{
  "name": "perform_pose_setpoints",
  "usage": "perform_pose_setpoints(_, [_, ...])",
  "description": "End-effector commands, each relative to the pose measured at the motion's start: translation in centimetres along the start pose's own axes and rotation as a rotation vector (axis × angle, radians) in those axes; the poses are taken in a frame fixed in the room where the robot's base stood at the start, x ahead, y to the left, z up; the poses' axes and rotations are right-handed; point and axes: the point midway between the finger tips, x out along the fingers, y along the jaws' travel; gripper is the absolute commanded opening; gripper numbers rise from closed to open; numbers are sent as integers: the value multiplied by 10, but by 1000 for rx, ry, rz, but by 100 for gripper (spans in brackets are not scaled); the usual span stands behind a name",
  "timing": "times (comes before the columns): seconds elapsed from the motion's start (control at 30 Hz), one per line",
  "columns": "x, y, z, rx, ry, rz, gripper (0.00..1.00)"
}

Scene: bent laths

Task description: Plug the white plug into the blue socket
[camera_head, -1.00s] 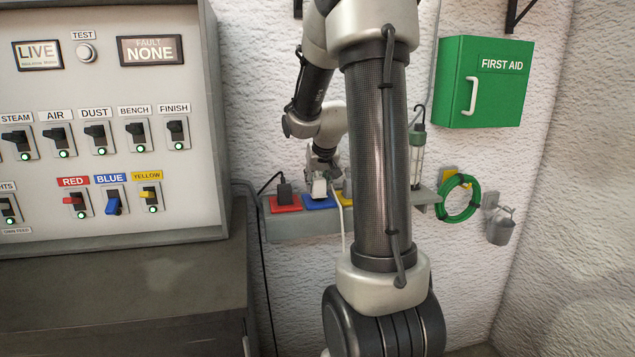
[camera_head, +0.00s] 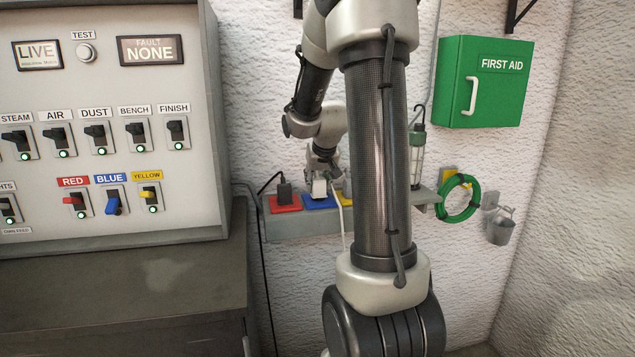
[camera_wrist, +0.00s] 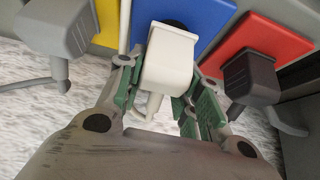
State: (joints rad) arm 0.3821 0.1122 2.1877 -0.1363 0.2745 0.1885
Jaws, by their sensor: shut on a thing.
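The white plug (camera_wrist: 166,62) is between the fingers of my gripper (camera_wrist: 160,82), which is shut on it. The plug also shows in the head view (camera_head: 319,188), upright over the blue socket (camera_head: 320,203), with its white cable hanging down. In the wrist view the blue socket (camera_wrist: 208,16) lies just beyond the plug, and part of a dark round opening (camera_wrist: 176,22) shows past the plug's far edge. The plug hides the rest of it. I cannot tell whether the plug touches the socket or its pins are in.
A black plug (camera_wrist: 250,78) sits on the red socket (camera_wrist: 268,38) beside my finger. A grey plug (camera_wrist: 62,28) is on the other side, near a yellow plate (camera_wrist: 108,20). On the panel, the blue switch (camera_head: 112,206) is down. A first aid box (camera_head: 482,82) hangs at right.

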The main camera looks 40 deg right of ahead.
Motion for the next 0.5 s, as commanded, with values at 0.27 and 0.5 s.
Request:
perform_pose_setpoints(0.27, [4, 0, 2, 0, -1, 0, 14])
perform_pose_setpoints(0.5, [8, 0, 5, -1, 0, 1, 14])
